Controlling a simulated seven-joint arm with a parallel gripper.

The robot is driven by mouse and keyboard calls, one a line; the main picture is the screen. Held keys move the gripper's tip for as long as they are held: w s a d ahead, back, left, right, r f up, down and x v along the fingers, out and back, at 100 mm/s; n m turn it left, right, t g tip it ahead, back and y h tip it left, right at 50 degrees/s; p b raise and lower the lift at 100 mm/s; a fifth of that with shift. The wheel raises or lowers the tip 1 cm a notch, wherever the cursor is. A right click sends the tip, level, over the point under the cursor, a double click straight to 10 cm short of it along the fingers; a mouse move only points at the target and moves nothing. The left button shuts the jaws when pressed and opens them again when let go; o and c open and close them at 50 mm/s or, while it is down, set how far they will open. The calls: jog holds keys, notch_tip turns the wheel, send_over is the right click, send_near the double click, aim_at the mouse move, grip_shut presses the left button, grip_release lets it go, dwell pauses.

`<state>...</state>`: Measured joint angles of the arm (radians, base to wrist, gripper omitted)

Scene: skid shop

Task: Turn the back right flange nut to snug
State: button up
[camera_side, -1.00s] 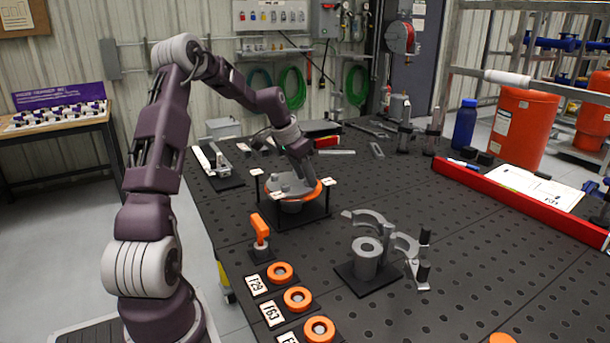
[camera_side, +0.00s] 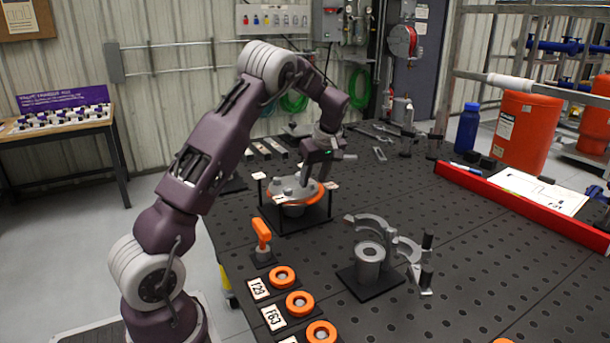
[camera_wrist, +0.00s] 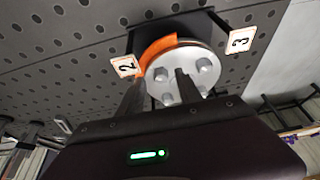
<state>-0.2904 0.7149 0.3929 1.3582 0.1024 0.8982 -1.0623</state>
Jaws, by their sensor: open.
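The flange (camera_side: 290,190) is a grey disc with an orange ring, raised on a dark stand with corner posts. In the wrist view the flange (camera_wrist: 183,58) shows several round grey nuts on its face and number tags 2 (camera_wrist: 125,66) and 3 (camera_wrist: 241,39) beside it. My gripper (camera_wrist: 160,84) is open, its two dark fingers pointing at the flange face, with a nut (camera_wrist: 161,75) seen between them. In the side view my gripper (camera_side: 306,180) is low over the flange's right part. I cannot tell which nut is the back right one, or whether the fingers touch it.
A red rail (camera_side: 520,208) runs along the right.

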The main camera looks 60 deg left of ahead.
jog(key=s+d+r+m+t+h, duration=0.2)
jog(key=s+d+r+m, duration=0.2)
jog(key=d+r, duration=0.8)
jog(key=s+d+r+m+t+h, duration=0.2)
jog(key=s+d+m, duration=0.6)
jog(key=s+d, duration=0.5)
jog(key=shift+d+r, duration=0.8)
jog(key=shift+r, duration=0.05)
jog(key=s+d+f+m, duration=0.2)
jog(key=s+d+m, duration=0.1)
jog(key=s, duration=0.2)
jog(key=s+d+f+m+t, duration=0.1)
jog(key=s+d+f+m, duration=0.1)
jog(key=s, duration=0.4)
jog(key=shift+d+m+t+h, duration=0.3)
jog(key=shift+d+m, duration=0.2)
